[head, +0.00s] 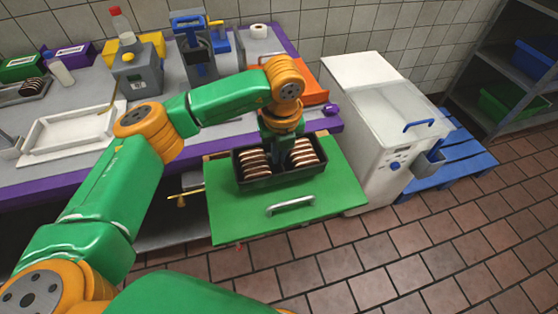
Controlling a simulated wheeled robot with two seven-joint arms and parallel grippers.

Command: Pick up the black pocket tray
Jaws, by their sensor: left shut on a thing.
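The black pocket tray (283,180) is in the head view, above the green panel (250,218). It holds two rows of brown-and-cream sandwich rounds, a left row (254,163) and a right row (302,152). My left gripper (278,148) comes down from above at the tray's middle, between the two rows, and is shut on the tray. Its fingertips are mostly hidden by the wrist and the tray. The tray looks about level; I cannot tell whether it touches the panel. My right gripper is not in view.
A white machine (372,130) stands close right of the panel, with a blue pallet (455,160) beyond it. The purple-edged counter (215,146) behind carries a white tray (60,131), a grey dispenser (140,72) and an orange tray (310,92). Tiled floor in front is clear.

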